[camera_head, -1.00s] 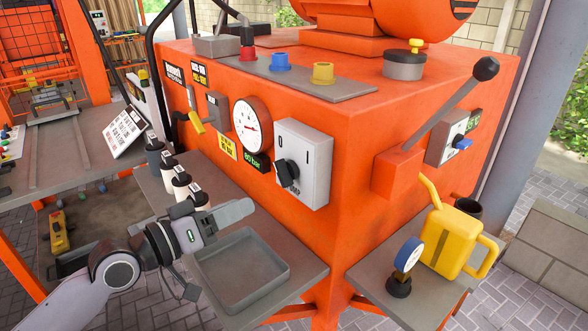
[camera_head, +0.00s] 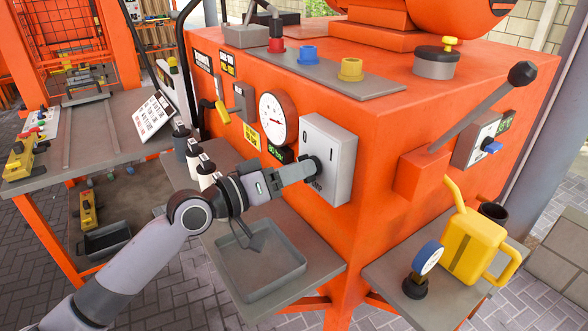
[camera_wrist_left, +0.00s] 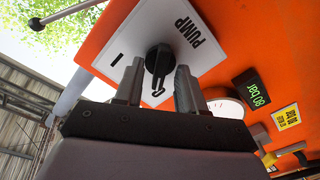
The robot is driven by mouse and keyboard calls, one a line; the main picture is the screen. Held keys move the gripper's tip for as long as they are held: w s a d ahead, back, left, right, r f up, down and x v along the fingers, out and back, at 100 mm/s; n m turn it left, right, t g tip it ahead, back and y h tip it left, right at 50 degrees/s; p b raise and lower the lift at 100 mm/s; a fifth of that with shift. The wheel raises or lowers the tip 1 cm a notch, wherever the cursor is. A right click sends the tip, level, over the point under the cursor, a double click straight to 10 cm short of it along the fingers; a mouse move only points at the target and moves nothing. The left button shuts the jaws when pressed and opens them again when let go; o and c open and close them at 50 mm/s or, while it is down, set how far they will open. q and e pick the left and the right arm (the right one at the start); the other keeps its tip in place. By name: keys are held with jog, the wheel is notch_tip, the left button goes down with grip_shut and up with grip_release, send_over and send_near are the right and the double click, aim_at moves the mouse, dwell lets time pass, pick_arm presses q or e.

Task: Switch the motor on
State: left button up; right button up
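The motor switch is a black rotary knob (camera_wrist_left: 159,60) on a white box (camera_head: 330,150) on the front of the orange machine. In the wrist view the box face (camera_wrist_left: 190,18) reads "PUMP", with a "0" and an "I" mark; the knob's bar appears to point towards the "0". My left gripper (camera_head: 307,170) is at the knob and hides part of it in the head view. In the wrist view its two fingers (camera_wrist_left: 158,80) are open, one on each side of the knob. I cannot tell whether they touch it. My right gripper is not in view.
Below the box is a shelf with a grey tray (camera_head: 262,292) and several bottles (camera_head: 200,160). A gauge (camera_head: 278,118) and a green "80 bar" display (camera_wrist_left: 257,88) are beside the box. A long lever (camera_head: 482,105) and a yellow can (camera_head: 470,245) are to the right.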

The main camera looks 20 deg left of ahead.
pick_arm(q)
grip_shut()
jog(key=shift+m, duration=0.4)
jog(key=m+b, duration=0.1)
jog(key=m, duration=1.2)
jog(key=shift+s+d, duration=0.1)
dwell(0.6)
grip_release()
